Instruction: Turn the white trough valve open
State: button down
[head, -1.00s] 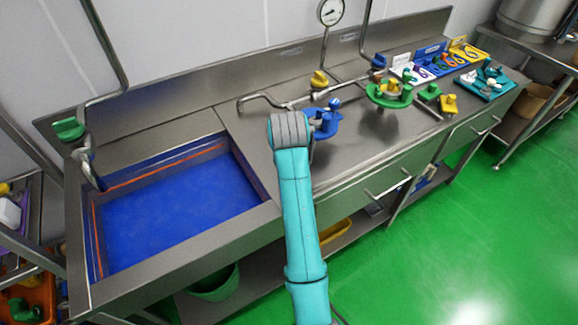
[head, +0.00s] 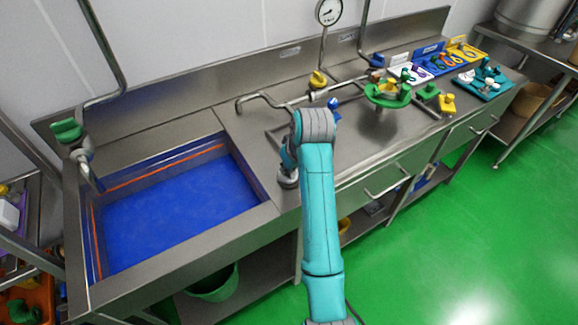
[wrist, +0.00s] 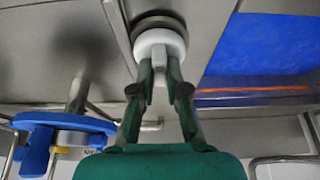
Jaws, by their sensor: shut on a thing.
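The white trough valve (wrist: 170,40) shows in the wrist view as a round white knob with a short lever, mounted on a grey metal ring. My gripper (wrist: 158,75) has its two green fingers closed on the lever, one on each side. How far the valve is turned I cannot tell. In the head view, my teal arm reaches over the counter just right of the blue-floored trough (head: 255,207), and the valve and fingers are hidden there.
A blue handwheel (wrist: 38,132) stands left of my gripper in the wrist view. A bent steel pipe (head: 262,97) and a yellow knob (head: 317,79) lie behind my arm.

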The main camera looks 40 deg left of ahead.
dwell(0.3)
jog(key=c, duration=1.2)
grip_release()
jog(key=shift+r, duration=0.1)
jog(key=v, duration=0.7)
jog(key=shift+d+r, duration=0.1)
